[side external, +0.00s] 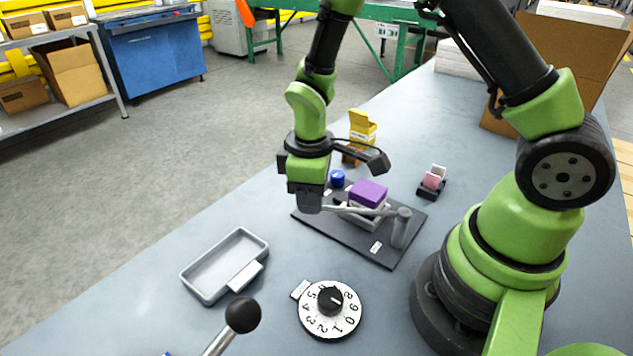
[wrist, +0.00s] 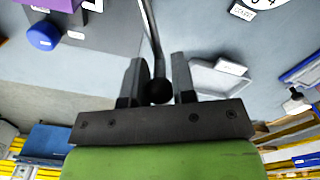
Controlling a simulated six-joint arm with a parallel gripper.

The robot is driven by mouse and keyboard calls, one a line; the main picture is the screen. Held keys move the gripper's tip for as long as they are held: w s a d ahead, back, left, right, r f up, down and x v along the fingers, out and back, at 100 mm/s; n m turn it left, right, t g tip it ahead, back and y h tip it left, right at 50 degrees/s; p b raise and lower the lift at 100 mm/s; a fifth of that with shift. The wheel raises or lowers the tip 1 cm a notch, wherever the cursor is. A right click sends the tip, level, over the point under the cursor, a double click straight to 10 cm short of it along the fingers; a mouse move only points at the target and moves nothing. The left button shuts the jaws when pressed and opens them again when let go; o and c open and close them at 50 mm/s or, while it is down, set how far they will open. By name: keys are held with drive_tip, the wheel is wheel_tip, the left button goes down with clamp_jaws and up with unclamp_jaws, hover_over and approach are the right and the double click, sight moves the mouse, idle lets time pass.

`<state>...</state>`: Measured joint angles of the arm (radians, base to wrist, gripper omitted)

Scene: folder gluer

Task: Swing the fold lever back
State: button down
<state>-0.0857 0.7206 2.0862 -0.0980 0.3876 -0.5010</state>
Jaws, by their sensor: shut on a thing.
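The fold lever (side external: 360,211) is a grey bar that runs from an upright grey post (side external: 400,228) on a dark base plate (side external: 375,246). It also shows in the wrist view (wrist: 151,35), ending in a black knob (wrist: 158,91) between the fingers. My gripper (side external: 309,203) is shut on the lever's knob end, over the left side of the plate; in the wrist view its fingers (wrist: 159,82) stand either side of the knob. A purple block (side external: 368,192) sits in a light grey holder behind the bar. The knob is hidden by my gripper in the side view.
A grey tray (side external: 226,267), a numbered dial (side external: 330,310) and another lever with a black ball (side external: 242,315) are in front. A yellow box (side external: 362,128) and a pink-and-white item (side external: 432,181) stand farther back.

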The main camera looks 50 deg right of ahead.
drive_tip(key=shift+s+a+n, duration=0.45)
drive_tip(key=shift+a+n, duration=0.25)
drive_tip(key=c, duration=1)
unclamp_jaws()
drive_tip(key=shift+o, duration=0.2)
wheel_tip(320, 180, up, 10)
